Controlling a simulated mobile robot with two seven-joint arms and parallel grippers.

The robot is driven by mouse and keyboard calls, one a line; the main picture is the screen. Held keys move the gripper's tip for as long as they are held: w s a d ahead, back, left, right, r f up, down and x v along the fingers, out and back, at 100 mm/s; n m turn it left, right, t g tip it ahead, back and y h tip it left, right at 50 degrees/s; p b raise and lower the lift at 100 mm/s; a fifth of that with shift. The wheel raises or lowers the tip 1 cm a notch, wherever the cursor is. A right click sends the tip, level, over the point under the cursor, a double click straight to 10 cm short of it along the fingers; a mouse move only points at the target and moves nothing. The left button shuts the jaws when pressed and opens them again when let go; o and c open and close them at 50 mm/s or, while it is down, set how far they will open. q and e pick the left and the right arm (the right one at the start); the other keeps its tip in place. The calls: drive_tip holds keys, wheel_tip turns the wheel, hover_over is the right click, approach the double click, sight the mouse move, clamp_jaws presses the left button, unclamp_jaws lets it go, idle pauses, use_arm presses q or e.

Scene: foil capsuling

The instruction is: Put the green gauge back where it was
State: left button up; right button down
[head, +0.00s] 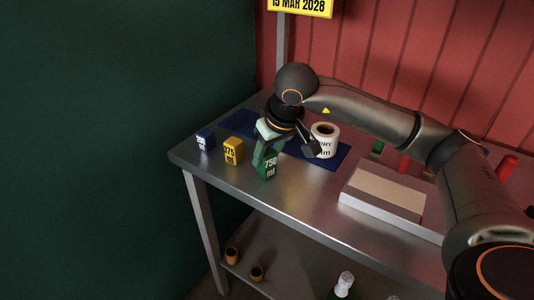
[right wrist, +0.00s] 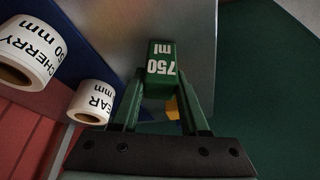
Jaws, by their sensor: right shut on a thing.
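The green gauge (head: 267,164), marked 750 ml, is near the front edge of the steel table, to the right of the yellow gauge (head: 233,151). My right gripper (head: 267,147) is shut on it from above. In the right wrist view the green gauge (right wrist: 161,68) sits between the two fingers (right wrist: 160,100), its label upside down. I cannot tell whether its base touches the table. The gauge looks slightly tilted in the head view. My left gripper is out of view.
A blue gauge (head: 205,139) stands at the table's left corner. Label rolls, one a cherry roll (head: 324,141), stand on a blue mat (head: 335,160) behind. A pale box (head: 385,190) lies to the right. Bare table (head: 305,185) lies between the green gauge and box.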

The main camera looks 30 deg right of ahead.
drive_tip(key=shift+f, duration=0.15)
drive_tip(key=shift+c, duration=2.1)
unclamp_jaws()
drive_tip(key=shift+r, duration=0.35)
drive_tip(key=p+v, duration=0.1)
drive_tip(key=v, duration=1)
drive_tip(key=shift+s+r, duration=0.25)
drive_tip(key=shift+r, duration=0.05)
